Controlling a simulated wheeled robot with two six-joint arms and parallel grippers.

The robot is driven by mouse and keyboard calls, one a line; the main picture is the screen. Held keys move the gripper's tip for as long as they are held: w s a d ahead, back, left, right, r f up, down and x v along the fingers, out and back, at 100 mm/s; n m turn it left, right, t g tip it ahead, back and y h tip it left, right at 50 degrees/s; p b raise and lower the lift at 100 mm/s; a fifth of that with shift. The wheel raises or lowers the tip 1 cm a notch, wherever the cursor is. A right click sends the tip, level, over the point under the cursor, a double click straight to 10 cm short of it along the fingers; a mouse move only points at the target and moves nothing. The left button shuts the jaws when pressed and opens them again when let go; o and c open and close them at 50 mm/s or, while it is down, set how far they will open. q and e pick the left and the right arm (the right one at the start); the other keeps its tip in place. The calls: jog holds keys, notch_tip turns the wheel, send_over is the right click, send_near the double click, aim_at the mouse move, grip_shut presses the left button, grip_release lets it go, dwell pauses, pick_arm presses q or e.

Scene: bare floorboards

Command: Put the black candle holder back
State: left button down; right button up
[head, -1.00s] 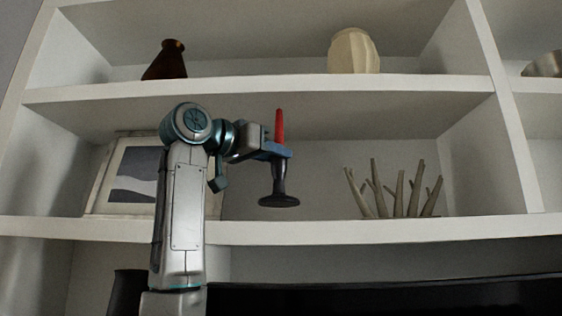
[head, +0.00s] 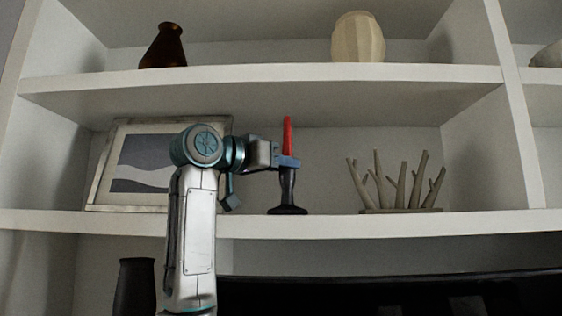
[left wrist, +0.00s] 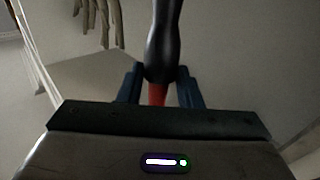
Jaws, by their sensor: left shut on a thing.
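The black candle holder (head: 287,190) with a red candle (head: 287,134) stands upright at the middle shelf (head: 330,225) in the head view. Its round base is at the level of the shelf's front edge; I cannot tell for certain whether it touches the board. My left gripper (head: 288,162) is shut on the holder near its top, just under the candle. In the left wrist view the dark holder (left wrist: 163,40) shows between the two blue fingers (left wrist: 160,85), with a bit of the red candle near them. My right gripper is not in view.
A framed picture (head: 140,160) leans at the left behind my arm. A branch-like ornament (head: 400,185) stands to the right, with a gap between it and the holder. A brown vase (head: 164,48) and a cream vase (head: 358,38) stand on the shelf above.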

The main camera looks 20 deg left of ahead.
pick_arm(q)
jog(key=shift+d+f, duration=0.1)
jog(key=c, duration=1)
grip_release()
jog(key=shift+r, duration=0.25)
jog(key=b+v, duration=0.1)
jog(key=v, duration=0.1)
jog(key=f+b+v, duration=0.1)
jog(key=b+v, duration=0.1)
jog(key=shift+r+b+v, duration=0.2)
jog(key=shift+b+v, duration=0.7)
jog(key=shift+v, duration=1.15)
jog(key=shift+r+b+v, duration=0.2)
jog(key=shift+b+v, duration=0.7)
jog(key=shift+v, duration=1.1)
